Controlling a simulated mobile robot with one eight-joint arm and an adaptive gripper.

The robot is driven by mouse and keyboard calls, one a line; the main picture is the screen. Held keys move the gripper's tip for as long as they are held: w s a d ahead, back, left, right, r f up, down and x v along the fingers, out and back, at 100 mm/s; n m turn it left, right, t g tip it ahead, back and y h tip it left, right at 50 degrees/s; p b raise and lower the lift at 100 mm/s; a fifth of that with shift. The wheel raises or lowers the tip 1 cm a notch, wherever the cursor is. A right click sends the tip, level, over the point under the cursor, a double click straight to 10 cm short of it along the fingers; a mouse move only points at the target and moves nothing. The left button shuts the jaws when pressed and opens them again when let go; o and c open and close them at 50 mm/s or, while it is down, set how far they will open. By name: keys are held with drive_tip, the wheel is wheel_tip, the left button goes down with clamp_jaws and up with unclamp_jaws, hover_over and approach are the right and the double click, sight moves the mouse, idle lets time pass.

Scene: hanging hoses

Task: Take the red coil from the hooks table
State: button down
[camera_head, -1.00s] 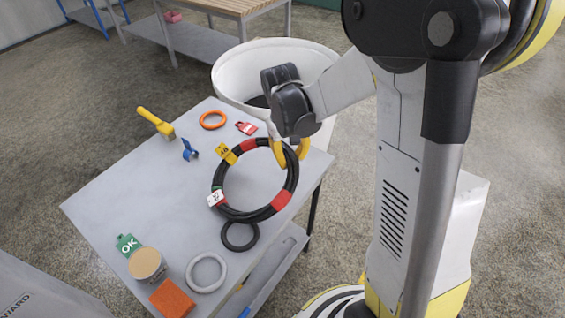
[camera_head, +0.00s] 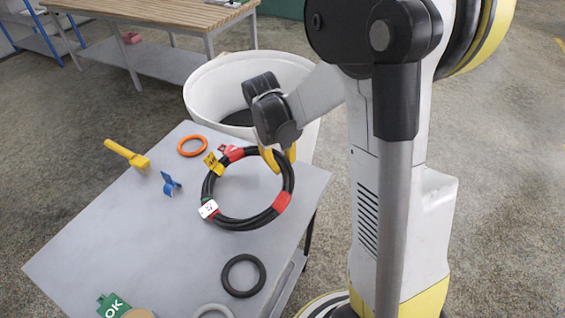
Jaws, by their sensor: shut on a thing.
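The coil (camera_head: 211,186) is a black hose ring with red bands, a yellow tag and a white tag. It is over the far half of the grey table (camera_head: 120,235). My gripper (camera_head: 279,161) has its yellow fingers shut on the coil's upper right side. Part of the coil there is hidden by the fingers. The coil looks raised off the tabletop, but its height is hard to tell.
An orange ring (camera_head: 192,146), yellow tool (camera_head: 127,155), blue piece (camera_head: 171,184), black ring (camera_head: 243,275), grey ring (camera_head: 213,311) and green OK tag (camera_head: 113,306) lie on the table. A white bin (camera_head: 200,98) stands behind it. A wooden-topped bench (camera_head: 170,12) is farther back.

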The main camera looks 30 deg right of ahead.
drive_tip(key=shift+h, duration=0.9)
drive_tip(key=shift+p+v, duration=0.95)
drive_tip(key=shift+v, duration=1.05)
drive_tip(key=a+r+h+p, duration=0.3)
drive_tip(key=a+r, duration=0.1)
drive_tip(key=r, duration=0.4)
drive_tip(key=a+r+h+p, duration=0.3)
drive_tip(key=a+r, duration=0.1)
drive_tip(key=r, duration=0.4)
drive_tip(key=shift+r+h, duration=0.25)
drive_tip(key=shift+h, duration=0.05)
